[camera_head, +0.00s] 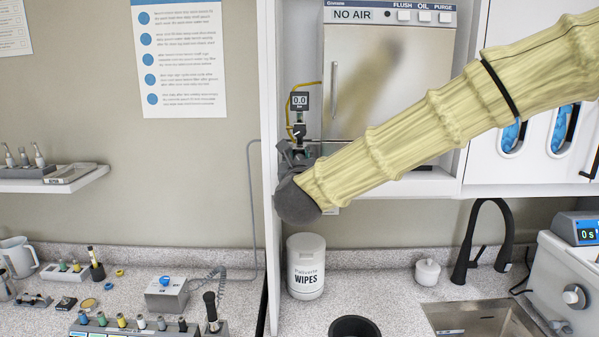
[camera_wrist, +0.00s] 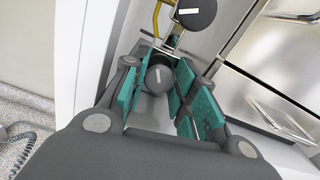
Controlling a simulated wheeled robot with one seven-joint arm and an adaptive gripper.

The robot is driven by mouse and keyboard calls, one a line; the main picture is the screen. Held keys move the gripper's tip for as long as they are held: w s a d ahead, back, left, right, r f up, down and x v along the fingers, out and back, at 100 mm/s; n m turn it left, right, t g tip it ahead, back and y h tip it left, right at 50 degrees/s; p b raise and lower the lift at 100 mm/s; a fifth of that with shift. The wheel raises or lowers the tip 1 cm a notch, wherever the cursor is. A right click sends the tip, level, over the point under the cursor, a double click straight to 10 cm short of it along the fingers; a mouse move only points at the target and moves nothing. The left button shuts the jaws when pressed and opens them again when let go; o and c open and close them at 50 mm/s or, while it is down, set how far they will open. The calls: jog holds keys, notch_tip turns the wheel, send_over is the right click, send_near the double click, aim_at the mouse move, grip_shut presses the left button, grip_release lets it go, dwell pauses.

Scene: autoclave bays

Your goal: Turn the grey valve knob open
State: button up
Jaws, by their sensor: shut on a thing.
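A round dark grey valve knob (camera_wrist: 158,78) with a white mark on its face is in the middle of the wrist view. My gripper (camera_wrist: 163,83) has its teal-padded fingers on either side of this knob and is shut on it. The white mark lies tilted in that view. In the head view my pale-sleeved arm comes in from the right, and its dark wrist end hides this knob and most of my gripper.
A second dark round knob (camera_head: 299,132) sits close above, under a gauge reading 0.0 (camera_head: 299,101); a yellow hose (camera_head: 290,112) runs beside them. A steel cabinet (camera_head: 345,75) stands to the right. A wipes tub (camera_head: 306,266) stands on the counter below.

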jog(key=shift+f+n+b, duration=0.15)
jog(key=shift+n+b, duration=0.75)
jog(key=shift+b, duration=0.2)
jog(key=shift+n+b, duration=0.45)
jog(key=shift+n, duration=0.05)
jog(key=shift+r, duration=0.2)
jog(key=o, duration=1)
jog(key=shift+o, duration=0.2)
jog(key=shift+s, duration=0.1)
jog(key=s, duration=1.1)
jog(key=shift+s, duration=0.4)
